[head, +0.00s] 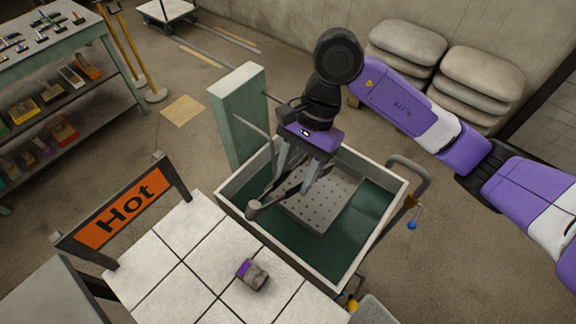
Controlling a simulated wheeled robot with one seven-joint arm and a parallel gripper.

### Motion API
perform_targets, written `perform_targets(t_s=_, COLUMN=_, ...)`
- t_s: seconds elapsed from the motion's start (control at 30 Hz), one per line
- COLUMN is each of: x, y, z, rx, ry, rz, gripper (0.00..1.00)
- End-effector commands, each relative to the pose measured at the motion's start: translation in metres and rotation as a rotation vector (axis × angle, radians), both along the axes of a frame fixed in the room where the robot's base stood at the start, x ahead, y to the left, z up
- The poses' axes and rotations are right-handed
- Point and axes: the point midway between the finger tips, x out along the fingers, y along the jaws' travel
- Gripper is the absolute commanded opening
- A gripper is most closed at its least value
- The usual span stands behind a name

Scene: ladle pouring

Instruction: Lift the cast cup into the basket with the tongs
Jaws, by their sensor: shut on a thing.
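My gripper (294,187) points down over the tank, its two pale fingers shut on dark tongs (280,197). The tongs reach left and toward the near side. At their tip is a small grey, round-ended thing (254,209), which looks like the cast cup. It appears over the tank's near left rim, above or near the tiles; whether the tongs grip it is too small to tell. The basket (325,200) is a grey perforated tray inside the tank, right of the cup and partly hidden by my gripper.
The pale-rimmed tank (376,231) holds dark green liquid. A small purple and grey block (253,275) lies on the white tiled table (205,240). An orange "Hot" sign (125,210) stands left. A green post (236,115) rises behind the tank. Shelves stand far left.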

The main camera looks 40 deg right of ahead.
Motion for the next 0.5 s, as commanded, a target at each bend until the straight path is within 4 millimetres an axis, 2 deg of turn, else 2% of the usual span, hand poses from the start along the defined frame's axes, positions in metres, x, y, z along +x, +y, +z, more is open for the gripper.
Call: perform_targets(t_s=0.5, x=0.0002, y=-0.0002, z=-0.0055, rx=0.001, ry=-0.003, rz=0.007, gripper=0.0)
